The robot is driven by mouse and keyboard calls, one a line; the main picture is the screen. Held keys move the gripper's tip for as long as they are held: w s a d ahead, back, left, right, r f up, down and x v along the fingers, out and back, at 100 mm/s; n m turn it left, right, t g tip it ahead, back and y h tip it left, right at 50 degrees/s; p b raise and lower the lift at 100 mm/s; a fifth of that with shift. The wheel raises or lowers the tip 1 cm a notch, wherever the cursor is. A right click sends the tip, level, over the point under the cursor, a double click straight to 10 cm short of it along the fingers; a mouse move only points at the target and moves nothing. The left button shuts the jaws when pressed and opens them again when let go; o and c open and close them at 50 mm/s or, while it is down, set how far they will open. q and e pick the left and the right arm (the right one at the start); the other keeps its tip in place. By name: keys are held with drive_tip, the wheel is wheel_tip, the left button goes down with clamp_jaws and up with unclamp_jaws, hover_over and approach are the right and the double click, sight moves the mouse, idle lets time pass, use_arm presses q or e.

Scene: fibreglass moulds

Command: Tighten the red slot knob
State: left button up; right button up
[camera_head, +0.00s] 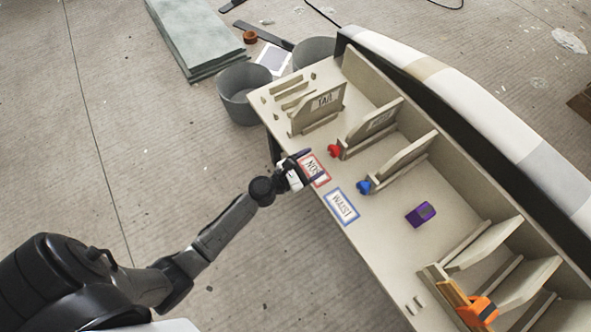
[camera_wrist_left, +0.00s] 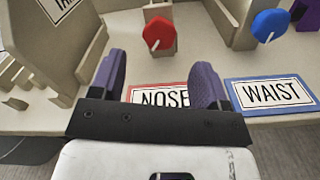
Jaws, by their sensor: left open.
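The red slot knob (camera_head: 334,151) sits at the near end of a slot on the beige bench, beside an upright panel. In the left wrist view the red knob (camera_wrist_left: 160,34) shows a pale bar across its face, ahead of and above the fingertips. My left gripper (camera_head: 305,163) is over the red-framed NOSE label (camera_head: 315,170), short of the knob. In the left wrist view its two purple-padded fingers (camera_wrist_left: 158,78) are apart with nothing between them. The NOSE label (camera_wrist_left: 160,96) lies partly hidden behind the right finger. My right gripper is not in view.
A blue knob (camera_head: 363,186) and the blue-framed WAIST label (camera_head: 342,206) are to the right. A purple block (camera_head: 421,214) and an orange clamp (camera_head: 478,311) are farther along the bench (camera_head: 385,240). Upright panels (camera_head: 375,122) rise behind the knobs. Grey buckets (camera_head: 243,92) stand beyond.

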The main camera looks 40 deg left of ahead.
use_arm(q)
drive_tip(key=v, duration=0.6)
